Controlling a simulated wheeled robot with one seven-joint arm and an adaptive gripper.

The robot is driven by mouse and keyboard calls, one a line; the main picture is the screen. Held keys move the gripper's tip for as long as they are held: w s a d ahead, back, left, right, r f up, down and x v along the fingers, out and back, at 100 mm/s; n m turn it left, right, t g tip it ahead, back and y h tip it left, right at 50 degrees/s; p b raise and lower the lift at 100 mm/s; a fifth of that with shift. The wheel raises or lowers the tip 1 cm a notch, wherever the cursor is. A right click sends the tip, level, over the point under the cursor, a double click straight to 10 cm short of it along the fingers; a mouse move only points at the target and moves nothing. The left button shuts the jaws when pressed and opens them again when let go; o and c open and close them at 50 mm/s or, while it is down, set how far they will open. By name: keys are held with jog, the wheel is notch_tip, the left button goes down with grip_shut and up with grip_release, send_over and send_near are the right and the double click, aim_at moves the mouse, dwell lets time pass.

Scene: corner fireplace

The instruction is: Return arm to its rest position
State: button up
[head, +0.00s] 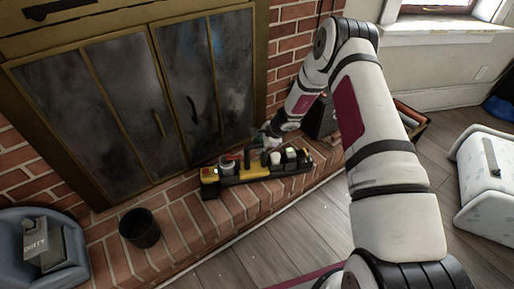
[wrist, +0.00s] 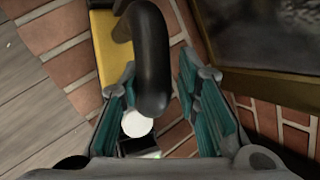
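My arm reaches over to the brick hearth in the head view. My gripper (head: 262,141) is low, just above a yellow and black tool caddy (head: 233,180) that lies on the hearth. In the wrist view the teal finger pads of my gripper (wrist: 160,105) stand wide apart. The black curved handle (wrist: 152,55) of the caddy shows between them, nearer the left finger and touching neither clearly. The caddy's yellow side (wrist: 108,48) is behind it. A white round item (wrist: 137,124) shows below the handle.
Fireplace doors (head: 150,95) stand close behind the caddy. A black cup (head: 139,229) is on the hearth at left, near a blue seat (head: 75,275) holding a grey box marked DIRTY (head: 42,246). A white case (head: 488,178) is on the floor at right. Wooden floor (head: 285,225) is clear in front.

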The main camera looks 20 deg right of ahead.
jog(key=shift+v, duration=2.65)
jog(key=s+a+r+n+y, duration=0.1)
jog(key=s+a+r+n, duration=0.15)
jog(key=r, duration=0.55)
jog(key=s+a+r+n+y, duration=0.1)
jog(key=s+a+r+n, duration=0.2)
jog(key=r, duration=0.5)
jog(key=s+a+r+n, duration=0.1)
jog(key=a+r+n, duration=0.25)
jog(key=r, duration=0.45)
jog(key=s+a+r+n+g, duration=0.1)
jog(key=s+a+r+n, duration=0.1)
jog(key=s+r, duration=0.5)
jog(key=s+a+r+n+g, duration=0.25)
jog(key=s+r, duration=0.25)
jog(key=s, duration=0.3)
jog(key=s+d+r+n+g+h, duration=0.1)
jog(key=s+d+n+h, duration=0.25)
jog(key=s, duration=1.15)
jog(key=s+d+r+n+h, duration=0.15)
jog(key=s+d, duration=0.35)
jog(key=s, duration=1)
notch_tip(320, 180, up, 29)
jog(key=t+p, duration=0.3)
jog(key=p, duration=2.4)
jog(key=shift+w+d+r+n+t+p, duration=0.15)
jog(key=shift+w+d+n+t+p, duration=0.1)
jog(key=shift+d+n+t+p, duration=0.15)
